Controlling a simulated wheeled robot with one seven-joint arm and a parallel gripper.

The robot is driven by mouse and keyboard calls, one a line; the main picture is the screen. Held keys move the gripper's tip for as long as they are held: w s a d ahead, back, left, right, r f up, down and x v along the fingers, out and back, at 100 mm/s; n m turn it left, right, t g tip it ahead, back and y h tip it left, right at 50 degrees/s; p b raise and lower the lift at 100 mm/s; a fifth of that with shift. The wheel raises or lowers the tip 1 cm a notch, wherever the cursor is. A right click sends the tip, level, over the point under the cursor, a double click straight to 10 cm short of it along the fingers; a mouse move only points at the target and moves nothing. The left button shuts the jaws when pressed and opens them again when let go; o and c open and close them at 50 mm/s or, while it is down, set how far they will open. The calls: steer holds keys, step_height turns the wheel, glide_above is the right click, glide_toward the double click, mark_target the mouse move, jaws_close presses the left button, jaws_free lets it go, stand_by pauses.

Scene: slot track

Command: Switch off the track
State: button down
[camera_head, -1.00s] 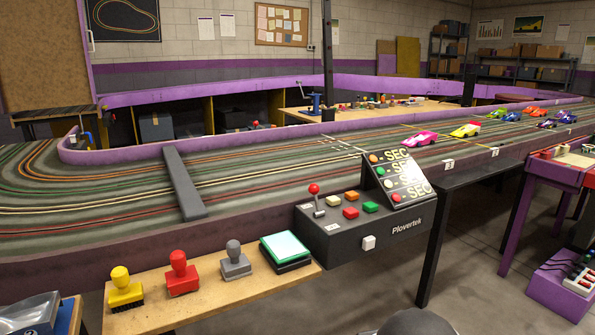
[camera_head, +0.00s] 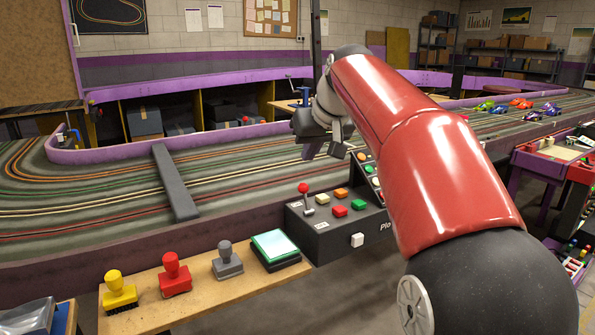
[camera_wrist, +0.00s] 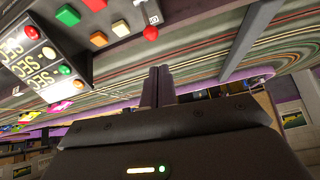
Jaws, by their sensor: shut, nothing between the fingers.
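The dark control box (camera_head: 335,243) stands at the near edge of the slot track (camera_head: 90,215). A lever with a red ball knob (camera_head: 303,187) rises from its left end, near upright, with small unreadable labels beside it. Right of it are yellow, orange, red and green buttons, and a white button (camera_head: 357,240) is on the front face. My gripper (camera_head: 311,152) is shut and empty, above and behind the box over the track. In the wrist view the shut fingertips (camera_wrist: 160,72) are apart from the red knob (camera_wrist: 151,33). My arm hides the box's right end.
A wooden shelf left of the box holds a yellow brush (camera_head: 117,290), a red stamp (camera_head: 174,272), a grey stamp (camera_head: 227,259) and a green pad (camera_head: 276,246). A dark bar (camera_head: 175,182) crosses the track lanes. Several toy cars (camera_head: 520,103) stand on the track at far right.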

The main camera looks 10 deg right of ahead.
mark_target(306, 199)
steer(key=w, duration=0.1)
steer(key=w+r, duration=0.1)
steer(key=w, duration=0.1)
steer(key=shift+d+r, duration=0.2)
steer(key=shift+w, duration=0.1)
steer(key=x, duration=1)
steer(key=shift+w+a, duration=0.1)
steer(key=s, duration=0.1)
steer(key=s+b, duration=0.1)
steer(key=shift+s+d+f, duration=0.25)
steer(key=shift+s+d, duration=0.05)
steer(key=shift+s, duration=0.05)
steer(key=shift+s+d+f, duration=0.1)
steer(key=shift+s+f, duration=0.2)
steer(key=shift+s, duration=0.3)
steer(key=shift+s+f+t+b, duration=0.1)
steer(key=shift+t+b, duration=0.2)
steer(key=shift+b, duration=0.35)
